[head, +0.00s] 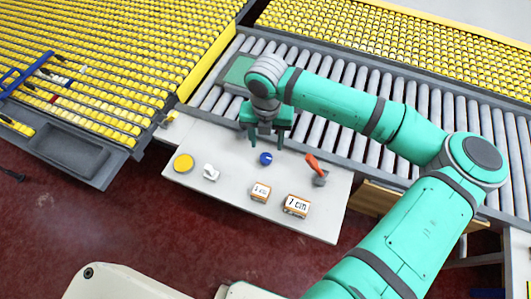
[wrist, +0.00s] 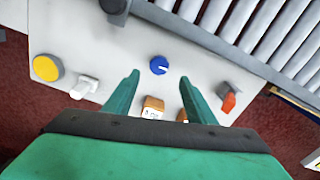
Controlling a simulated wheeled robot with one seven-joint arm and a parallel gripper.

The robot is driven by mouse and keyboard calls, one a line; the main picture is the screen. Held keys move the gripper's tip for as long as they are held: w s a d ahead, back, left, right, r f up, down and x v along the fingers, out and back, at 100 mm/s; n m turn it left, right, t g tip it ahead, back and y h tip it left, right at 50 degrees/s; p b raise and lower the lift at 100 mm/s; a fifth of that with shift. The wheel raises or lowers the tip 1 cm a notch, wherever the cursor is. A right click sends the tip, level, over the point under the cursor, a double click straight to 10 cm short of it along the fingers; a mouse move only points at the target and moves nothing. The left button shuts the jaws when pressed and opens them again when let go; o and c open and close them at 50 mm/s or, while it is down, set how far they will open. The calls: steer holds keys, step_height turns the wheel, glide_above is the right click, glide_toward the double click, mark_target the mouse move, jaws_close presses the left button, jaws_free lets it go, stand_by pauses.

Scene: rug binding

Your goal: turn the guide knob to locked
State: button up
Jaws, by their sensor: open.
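The panel (head: 230,205) is a light grey plate beside the roller conveyor. A small round blue knob (head: 265,158) with a white pointer line sits near its middle; it also shows in the wrist view (wrist: 159,65). No lettering near it is legible, so I cannot tell which knob is the guide knob. My gripper (head: 266,143) is open and empty, above the panel close to the blue knob in the picture. In the wrist view its two green fingers (wrist: 155,90) stand apart, with the blue knob between and beyond their tips. They do not appear to touch it.
A yellow round button (head: 183,163), a white switch (head: 210,173) and a red-handled lever (head: 314,164) are on the panel. Two orange-and-white boxes, one marked "1 cin" (head: 260,192) and one "7 cin" (head: 296,206), stand toward its front. Grey rollers (head: 345,90) run behind.

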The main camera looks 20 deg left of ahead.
mark_target(266, 157)
step_height(266, 157, down, 8)
steer(key=shift+f, duration=0.15)
steer(key=shift+c, duration=0.3)
steer(key=c, duration=1)
